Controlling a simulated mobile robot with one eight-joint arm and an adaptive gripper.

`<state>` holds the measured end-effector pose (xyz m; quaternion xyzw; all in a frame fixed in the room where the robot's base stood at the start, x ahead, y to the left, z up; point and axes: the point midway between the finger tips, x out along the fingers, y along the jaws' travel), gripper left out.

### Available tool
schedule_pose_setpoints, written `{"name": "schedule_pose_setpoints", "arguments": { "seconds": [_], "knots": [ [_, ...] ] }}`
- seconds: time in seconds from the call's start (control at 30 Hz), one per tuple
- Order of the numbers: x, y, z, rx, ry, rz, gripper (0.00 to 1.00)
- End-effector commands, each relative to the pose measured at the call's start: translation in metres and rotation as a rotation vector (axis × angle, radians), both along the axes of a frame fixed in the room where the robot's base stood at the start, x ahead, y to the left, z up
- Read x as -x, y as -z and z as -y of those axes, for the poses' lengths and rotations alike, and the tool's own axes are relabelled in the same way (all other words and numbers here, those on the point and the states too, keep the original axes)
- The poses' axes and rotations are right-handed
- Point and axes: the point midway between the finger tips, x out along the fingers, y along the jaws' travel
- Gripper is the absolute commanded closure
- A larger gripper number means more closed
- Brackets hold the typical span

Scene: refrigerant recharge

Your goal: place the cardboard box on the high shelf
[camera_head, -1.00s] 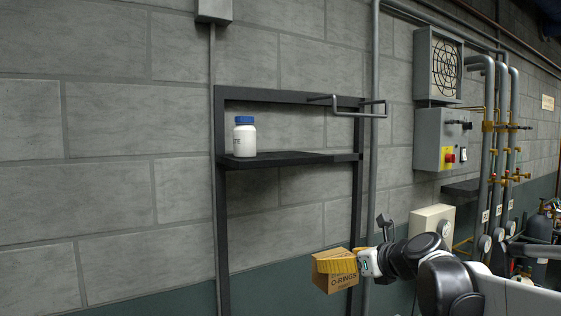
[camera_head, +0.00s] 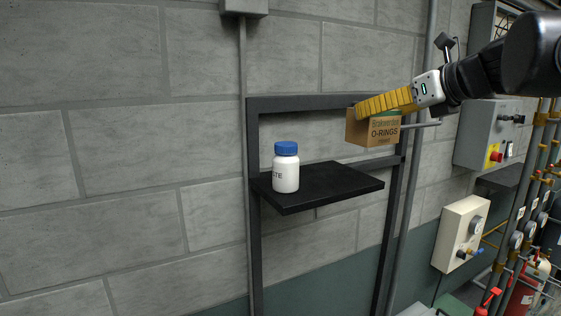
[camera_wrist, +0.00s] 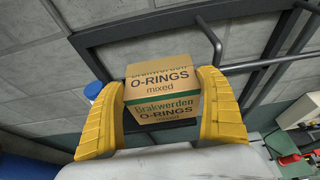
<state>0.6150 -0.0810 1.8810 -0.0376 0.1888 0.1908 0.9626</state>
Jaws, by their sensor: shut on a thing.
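The cardboard box (camera_head: 372,128), brown with a green band and "O-RINGS" print, is held in my gripper (camera_head: 378,104) with its yellow fingers. In the wrist view the box (camera_wrist: 163,94) sits between the two fingers, which press on its sides. The high shelf (camera_head: 325,187) is a black board in a dark frame on the block wall. The box is in the air, above and to the right of the shelf board in the head view, apart from it. A white bottle with a blue cap (camera_head: 286,168) stands on the shelf's left part.
The right and middle of the shelf board look bare. A bar (camera_head: 420,125) sticks out from the frame's upper right, close to the box. A grey control box (camera_head: 487,135), a beige wall unit (camera_head: 461,232) and pipes are at the right.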

Motion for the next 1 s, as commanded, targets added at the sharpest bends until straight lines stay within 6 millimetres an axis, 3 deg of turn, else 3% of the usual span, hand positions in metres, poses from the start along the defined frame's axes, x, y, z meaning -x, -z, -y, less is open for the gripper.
{"name": "schedule_pose_setpoints", "arguments": {
  "seconds": [0.13,0.5,0.67,1.0],
  "knots": [
    [-0.011,0.007,-0.019,-0.001,-0.006,0.001,0.55],
    [-0.06,0.058,-0.085,0.0,-0.004,0.001,0.55],
    [-0.067,0.067,-0.093,0.0,-0.002,0.001,0.55],
    [-0.067,0.106,-0.093,-0.001,-0.001,0.001,0.55]
  ]
}}
